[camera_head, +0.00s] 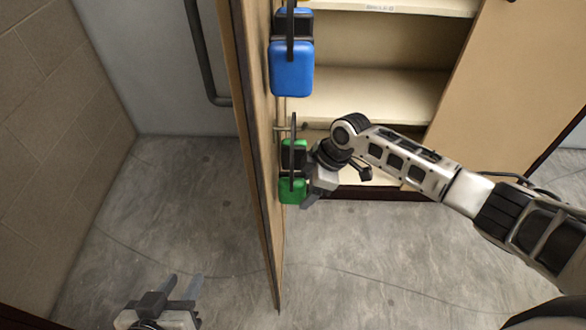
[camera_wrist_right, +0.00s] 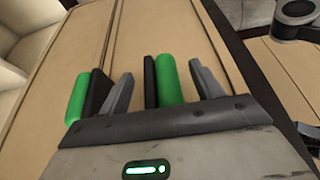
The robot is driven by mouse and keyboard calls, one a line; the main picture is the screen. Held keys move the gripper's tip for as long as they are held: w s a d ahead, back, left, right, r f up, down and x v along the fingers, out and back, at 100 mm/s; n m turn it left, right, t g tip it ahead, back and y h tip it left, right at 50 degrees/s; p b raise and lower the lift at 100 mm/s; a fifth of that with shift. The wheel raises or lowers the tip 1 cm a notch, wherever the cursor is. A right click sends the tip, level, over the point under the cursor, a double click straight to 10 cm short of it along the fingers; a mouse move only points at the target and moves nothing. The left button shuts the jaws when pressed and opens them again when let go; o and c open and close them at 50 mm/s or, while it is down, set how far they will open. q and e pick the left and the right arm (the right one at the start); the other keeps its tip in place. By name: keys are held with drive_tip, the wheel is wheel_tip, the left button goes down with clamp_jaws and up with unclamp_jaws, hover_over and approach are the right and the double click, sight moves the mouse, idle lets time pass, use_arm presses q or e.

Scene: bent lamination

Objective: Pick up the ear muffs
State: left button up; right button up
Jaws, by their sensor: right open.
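Green ear muffs (camera_head: 292,190) with a black band hang on the inner face of the open cabinet door. Blue ear muffs (camera_head: 291,70) hang above them. My right gripper (camera_head: 308,192) is at the green pair, partly covering it. In the right wrist view, its open fingers (camera_wrist_right: 162,88) stand on either side of one green cup (camera_wrist_right: 168,82) and its black pad. The other green cup (camera_wrist_right: 77,98) is outside the left finger. Whether the fingers touch the cup cannot be told. My left gripper (camera_head: 181,287) is open and empty, low at left, beyond the door's outer side.
The wooden cabinet door (camera_head: 261,150) stands edge-on between my two grippers. Cabinet shelves (camera_head: 375,90) are behind my right arm and look mostly bare. A dark pipe (camera_head: 203,60) runs along the back wall. The grey floor (camera_head: 190,215) is clear.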

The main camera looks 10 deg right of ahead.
drive_tip(key=shift+a+f, duration=0.2)
drive_tip(key=shift+f, duration=0.3)
drive_tip(key=c, duration=1.2)
drive_tip(key=shift+r, duration=0.1)
drive_tip(key=r, duration=0.5)
drive_tip(key=r+p, duration=0.1)
drive_tip(key=r, duration=0.1)
drive_tip(key=shift+d+r, duration=0.15)
drive_tip(key=shift+d, duration=0.25)
drive_tip(key=s+d, duration=0.2)
drive_tip(key=d, duration=0.7)
drive_tip(key=s+d+b, duration=0.1)
drive_tip(key=s+d, duration=0.2)
drive_tip(key=d, duration=0.6)
drive_tip(key=shift+s+d, duration=0.2)
drive_tip(key=shift+d, duration=0.05)
